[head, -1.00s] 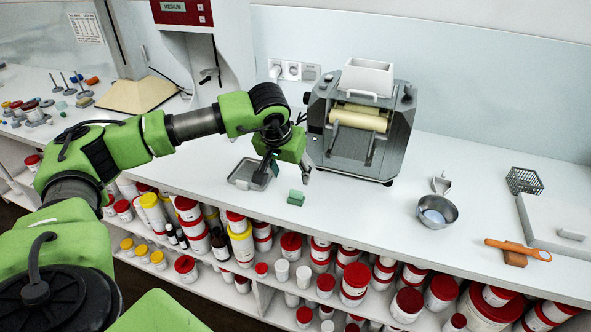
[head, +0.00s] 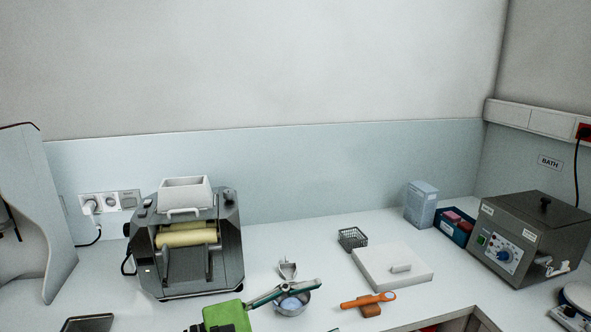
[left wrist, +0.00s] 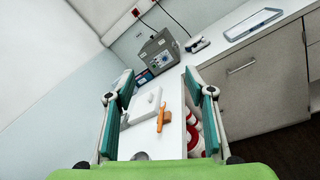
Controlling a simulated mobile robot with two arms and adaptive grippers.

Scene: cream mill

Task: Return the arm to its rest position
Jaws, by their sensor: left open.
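My left gripper (head: 290,293) shows at the bottom middle of the head view, as a green body with a dark green finger reaching across the steel bowl (head: 296,309). In the left wrist view the gripper (left wrist: 158,82) is open, its two teal fingers wide apart with nothing between them up close. Beyond the fingers lie a white lidded slab (left wrist: 141,106) and an orange-handled tool (left wrist: 163,115) on the counter. Most of the left arm is out of the head view. My right gripper is not in view.
The roller mill (head: 190,250) stands left of the gripper. The white slab (head: 407,272), wire basket (head: 352,238) and orange tool (head: 365,302) lie to its right. A grey bath unit (head: 530,235) stands at the far right. An opening in the counter shows at bottom right.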

